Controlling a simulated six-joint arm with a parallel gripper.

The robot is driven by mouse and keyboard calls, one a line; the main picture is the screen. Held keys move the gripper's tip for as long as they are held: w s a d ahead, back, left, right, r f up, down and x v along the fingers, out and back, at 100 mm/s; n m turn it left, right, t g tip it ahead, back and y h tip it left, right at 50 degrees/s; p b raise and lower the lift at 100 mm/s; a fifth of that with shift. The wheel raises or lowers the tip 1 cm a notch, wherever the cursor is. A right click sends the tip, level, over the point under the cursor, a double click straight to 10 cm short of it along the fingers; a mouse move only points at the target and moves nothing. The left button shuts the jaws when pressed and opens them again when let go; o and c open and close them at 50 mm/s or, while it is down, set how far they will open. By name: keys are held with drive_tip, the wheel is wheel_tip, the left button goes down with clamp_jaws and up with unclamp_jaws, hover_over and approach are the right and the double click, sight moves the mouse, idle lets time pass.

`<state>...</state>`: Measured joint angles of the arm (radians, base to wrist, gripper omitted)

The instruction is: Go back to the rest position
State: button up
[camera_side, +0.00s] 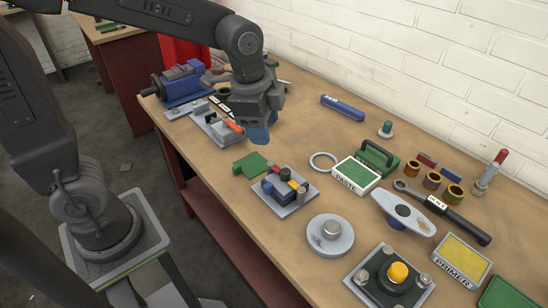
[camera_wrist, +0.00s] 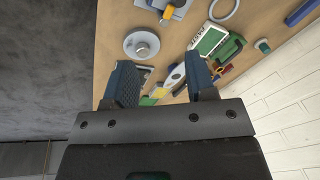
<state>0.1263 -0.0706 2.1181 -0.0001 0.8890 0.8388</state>
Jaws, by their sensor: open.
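My gripper (camera_side: 262,132) is in the air above the left-back part of the workbench in the side view, near the blue vise. In the wrist view its two blue jaws (camera_wrist: 160,82) stand wide apart with nothing held between them; the bench shows far behind. A thin grey ring (camera_side: 323,162) lies flat on the bench beside the PASTE box. A grey disc with a metal hub (camera_side: 331,237) sits at the front middle; it also shows in the wrist view (camera_wrist: 142,45). Several brass-coloured rings with dark red inside (camera_side: 432,181) stand at the back right.
The workbench (camera_side: 215,178) holds a blue vise (camera_side: 183,86), a PASTE box (camera_side: 357,174), a grey plate with small blocks (camera_side: 284,193), a wrench (camera_side: 452,217), a PRIMER box (camera_side: 461,260) and a yellow-button fixture (camera_side: 397,274). A white brick wall (camera_side: 400,60) runs behind.

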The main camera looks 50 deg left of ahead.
drive_tip(key=s+a+r+n+t, duration=0.1)
drive_tip(key=s+a+r+n, duration=0.1)
drive_tip(key=s+n, duration=0.3)
drive_tip(key=s+a+r+n+t, duration=0.2)
drive_tip(key=s+n, duration=0.4)
drive_tip(key=s, duration=0.1)
drive_tip(key=shift+s, duration=0.25)
drive_tip(key=shift+a, duration=0.1)
